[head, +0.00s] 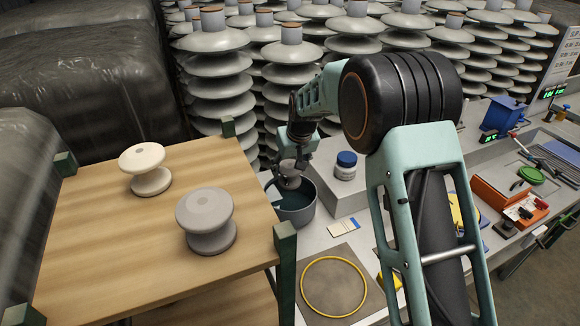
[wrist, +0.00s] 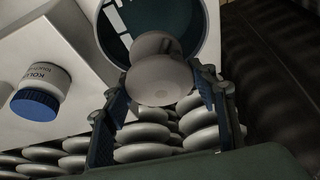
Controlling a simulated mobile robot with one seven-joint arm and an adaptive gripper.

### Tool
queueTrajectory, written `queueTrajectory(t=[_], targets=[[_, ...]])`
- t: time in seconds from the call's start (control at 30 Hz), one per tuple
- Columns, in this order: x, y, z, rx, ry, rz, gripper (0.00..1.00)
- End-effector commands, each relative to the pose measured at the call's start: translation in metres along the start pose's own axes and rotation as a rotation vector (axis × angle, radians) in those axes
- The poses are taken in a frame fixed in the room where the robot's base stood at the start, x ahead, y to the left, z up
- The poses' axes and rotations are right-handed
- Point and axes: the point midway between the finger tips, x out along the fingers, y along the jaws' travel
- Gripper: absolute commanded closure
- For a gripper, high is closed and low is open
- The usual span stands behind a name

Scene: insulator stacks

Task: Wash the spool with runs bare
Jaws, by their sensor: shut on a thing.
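My gripper (wrist: 165,100) is shut on a grey-brown spool (wrist: 160,78), with one finger on each side of it in the wrist view. The held spool is over the mouth of a dark bucket (head: 306,213) with dark liquid inside; I cannot tell whether it touches the liquid. In the head view the held spool (head: 289,181) shows small and partly hidden by my gripper. A cream spool (head: 150,180) and a grey spool (head: 207,217) stand upright on the wooden table (head: 100,235) at left. Any runs on the held spool cannot be made out.
A white jar with a blue lid (head: 346,165) stands right of the bucket. A yellow ring (head: 334,286) lies on a grey mat in front. A small card (head: 344,227) lies between them. Tall insulator stacks (head: 208,75) fill the back. Tools and an orange box (head: 507,200) are at right.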

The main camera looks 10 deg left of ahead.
Motion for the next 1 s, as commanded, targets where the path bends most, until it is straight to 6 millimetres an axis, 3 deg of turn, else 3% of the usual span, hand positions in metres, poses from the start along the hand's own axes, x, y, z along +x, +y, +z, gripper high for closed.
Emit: queueTrajectory(t=[1.0], targets=[[0.076,0.000,0.031,0.000,0.001,0.000,0.85]])
